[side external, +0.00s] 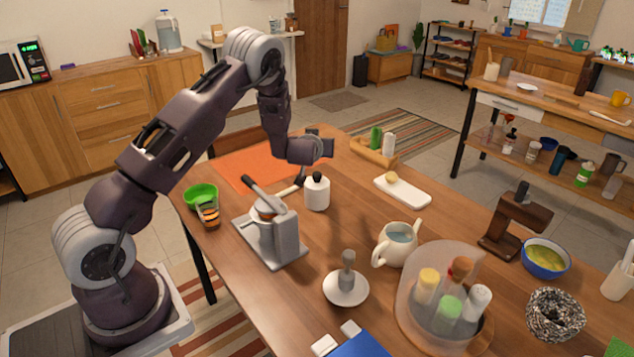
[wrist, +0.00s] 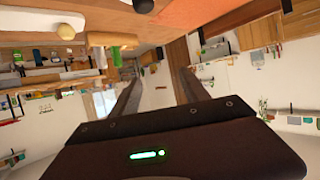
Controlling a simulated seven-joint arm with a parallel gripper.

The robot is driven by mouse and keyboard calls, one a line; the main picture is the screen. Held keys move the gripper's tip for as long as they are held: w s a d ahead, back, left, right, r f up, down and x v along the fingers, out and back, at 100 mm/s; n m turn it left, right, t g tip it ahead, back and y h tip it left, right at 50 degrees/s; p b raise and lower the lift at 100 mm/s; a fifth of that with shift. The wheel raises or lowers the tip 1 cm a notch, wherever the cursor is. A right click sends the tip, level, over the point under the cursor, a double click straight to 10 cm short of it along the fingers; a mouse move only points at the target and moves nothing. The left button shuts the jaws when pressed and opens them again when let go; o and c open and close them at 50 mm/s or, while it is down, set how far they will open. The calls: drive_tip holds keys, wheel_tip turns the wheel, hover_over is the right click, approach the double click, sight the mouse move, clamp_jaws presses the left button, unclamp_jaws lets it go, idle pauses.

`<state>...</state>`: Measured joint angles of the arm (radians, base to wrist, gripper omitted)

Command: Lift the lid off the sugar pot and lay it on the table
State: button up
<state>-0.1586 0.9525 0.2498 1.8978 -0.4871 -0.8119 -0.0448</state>
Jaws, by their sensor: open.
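The sugar pot (side external: 317,196) looks like the white, round pot on the wooden table, with its lid on. The lid has a dark round knob (side external: 317,176). In the wrist view a dark knob (wrist: 143,5) and a bit of white pot show at the top edge, mostly cut off. My gripper (side external: 328,147) is above and just behind the pot in the side view, pointing away to the right. Its two fingers (wrist: 160,80) are spread in the wrist view with nothing between them. The gripper is apart from the lid.
A grey press (side external: 275,238) with a dark handle stands close to the pot's left. A white board (side external: 405,191) with a yellow item lies to its right. A wooden holder (side external: 372,153) with shakers is behind. An orange mat (side external: 245,165) and cream jug (side external: 397,246) are nearby.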

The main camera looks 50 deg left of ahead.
sight(318, 172)
wheel_tip(318, 172, down, 11)
drive_tip(key=shift+r, duration=0.2)
drive_tip(key=x, duration=0.5)
drive_tip(key=shift+a+f, duration=0.1)
drive_tip(key=shift+f, duration=0.1)
drive_tip(key=shift+c, duration=0.4)
clamp_jaws()
